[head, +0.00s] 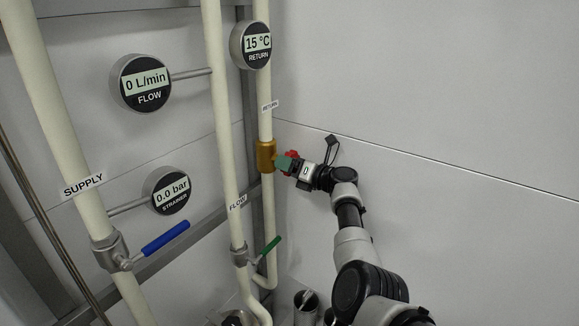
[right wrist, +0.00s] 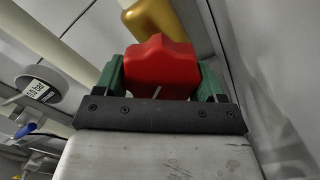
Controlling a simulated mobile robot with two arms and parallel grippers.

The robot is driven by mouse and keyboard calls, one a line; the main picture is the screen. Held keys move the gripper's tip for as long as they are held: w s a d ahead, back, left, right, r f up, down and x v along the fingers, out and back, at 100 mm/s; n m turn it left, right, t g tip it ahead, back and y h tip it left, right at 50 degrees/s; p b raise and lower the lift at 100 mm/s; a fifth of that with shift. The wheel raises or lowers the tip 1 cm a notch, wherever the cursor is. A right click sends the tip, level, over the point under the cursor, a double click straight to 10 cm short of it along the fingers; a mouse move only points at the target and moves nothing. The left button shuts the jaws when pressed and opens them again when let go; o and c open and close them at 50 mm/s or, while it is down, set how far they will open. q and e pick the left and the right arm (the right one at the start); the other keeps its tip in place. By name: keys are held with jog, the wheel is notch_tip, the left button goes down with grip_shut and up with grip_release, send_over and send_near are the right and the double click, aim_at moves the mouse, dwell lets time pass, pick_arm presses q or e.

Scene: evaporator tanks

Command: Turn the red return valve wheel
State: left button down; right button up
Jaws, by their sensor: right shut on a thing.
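The red return valve wheel (right wrist: 162,68) fills the middle of the right wrist view, between the two green fingers of my right gripper (right wrist: 163,82). The gripper is shut on the wheel, one finger on each side. Behind the wheel is the brass valve body (right wrist: 165,22). In the head view the brass body (head: 266,156) sits on the return pipe (head: 264,112), and only a bit of the red wheel (head: 292,155) shows past my right gripper (head: 284,162). My left gripper is not in view.
A flow pipe (head: 224,130) and a supply pipe (head: 58,120) stand to the left. They carry a green lever (head: 270,247) and a blue lever (head: 165,239). Round gauges (head: 142,83) stick out from the pipes. The wall (head: 440,110) at right is bare.

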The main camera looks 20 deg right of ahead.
jog(key=shift+f, duration=0.15)
jog(key=o, duration=0.9)
jog(key=shift+s, duration=0.1)
jog(key=b+v, duration=0.3)
jog(key=v, duration=0.7)
jog(key=shift+s+d, duration=0.25)
